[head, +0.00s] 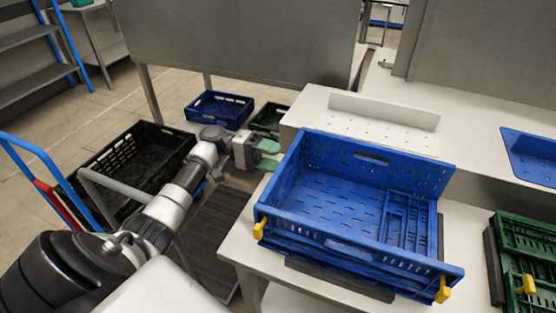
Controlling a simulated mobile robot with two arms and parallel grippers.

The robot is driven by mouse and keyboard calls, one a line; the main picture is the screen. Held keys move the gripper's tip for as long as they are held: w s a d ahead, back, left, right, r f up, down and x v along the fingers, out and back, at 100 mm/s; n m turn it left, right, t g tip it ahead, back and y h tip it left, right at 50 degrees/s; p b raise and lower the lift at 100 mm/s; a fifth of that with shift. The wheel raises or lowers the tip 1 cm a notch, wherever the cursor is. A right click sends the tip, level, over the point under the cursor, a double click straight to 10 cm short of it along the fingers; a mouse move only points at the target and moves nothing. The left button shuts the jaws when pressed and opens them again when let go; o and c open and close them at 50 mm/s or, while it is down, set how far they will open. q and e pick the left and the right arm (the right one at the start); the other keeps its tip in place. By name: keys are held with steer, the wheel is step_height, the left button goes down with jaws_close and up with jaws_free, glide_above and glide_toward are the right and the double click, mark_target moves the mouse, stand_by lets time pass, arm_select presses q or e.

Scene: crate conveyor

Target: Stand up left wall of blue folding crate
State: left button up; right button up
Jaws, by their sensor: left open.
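The blue folding crate (350,247) sits on a white table in the head view. Its back wall (400,175) and its front wall are upright. Its left wall (283,178) appears upright too, running from the back corner to the front corner. A slotted panel (405,222), apparently the right wall, lies folded flat inside at the right. My left gripper (268,155) is open and empty, just outside the crate's left side near the back corner. I cannot tell whether it touches the wall. My right gripper is not in view.
Yellow latches (443,290) sit at the front corners. A perforated white ledge (375,128) stands close behind the crate. A green crate (527,250) is at the right. A black crate (125,160) and another blue crate (218,109) stand lower at left.

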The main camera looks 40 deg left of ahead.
arm_select(q)
steer(key=b+v, duration=0.2)
steer(key=v, duration=0.7)
stand_by(0.5)
